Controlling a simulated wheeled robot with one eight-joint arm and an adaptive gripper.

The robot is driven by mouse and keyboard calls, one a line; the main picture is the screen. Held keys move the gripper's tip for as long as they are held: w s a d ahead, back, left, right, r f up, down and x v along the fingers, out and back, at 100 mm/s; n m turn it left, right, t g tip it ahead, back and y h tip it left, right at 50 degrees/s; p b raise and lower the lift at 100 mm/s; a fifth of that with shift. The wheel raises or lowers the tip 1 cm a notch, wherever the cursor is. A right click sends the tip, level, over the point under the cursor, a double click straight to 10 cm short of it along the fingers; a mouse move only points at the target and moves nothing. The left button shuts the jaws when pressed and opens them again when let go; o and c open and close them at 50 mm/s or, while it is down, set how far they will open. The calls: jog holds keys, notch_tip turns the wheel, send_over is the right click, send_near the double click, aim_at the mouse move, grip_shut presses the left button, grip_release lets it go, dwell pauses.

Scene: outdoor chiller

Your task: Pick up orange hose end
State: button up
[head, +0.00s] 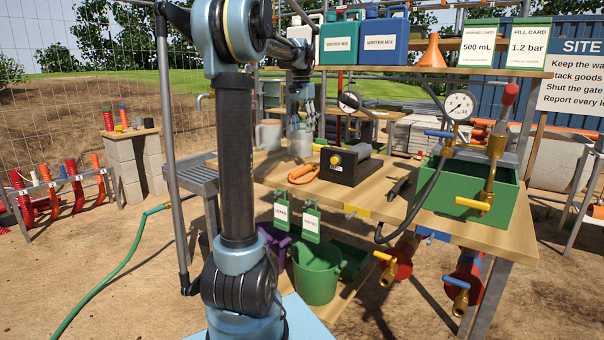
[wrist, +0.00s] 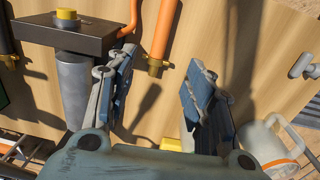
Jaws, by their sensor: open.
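The orange hose (head: 303,174) lies in a small loop on the wooden bench, left of a black box. In the wrist view the orange hose end (wrist: 164,25) comes down from the top edge and finishes in a brass fitting (wrist: 157,67). My gripper (wrist: 163,62) is open and empty, with a blue-padded finger on either side of the fitting in the picture. No contact with the hose shows. In the head view my gripper (head: 301,112) hangs above the back of the bench; its fingers are small there.
The black box (head: 342,168) with a yellow knob stands beside the hose. A green bin (head: 466,197) and a gauge (head: 459,106) are at right. A shelf (head: 400,71) with jugs overhangs the bench.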

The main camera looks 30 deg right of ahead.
send_over(304, 167)
jog(key=f, duration=1.1)
jog(key=shift+w+f, duration=0.25)
jog(key=shift+f, duration=0.15)
jog(key=shift+w+f, duration=0.1)
jog(key=shift+f, duration=2.55)
grip_shut()
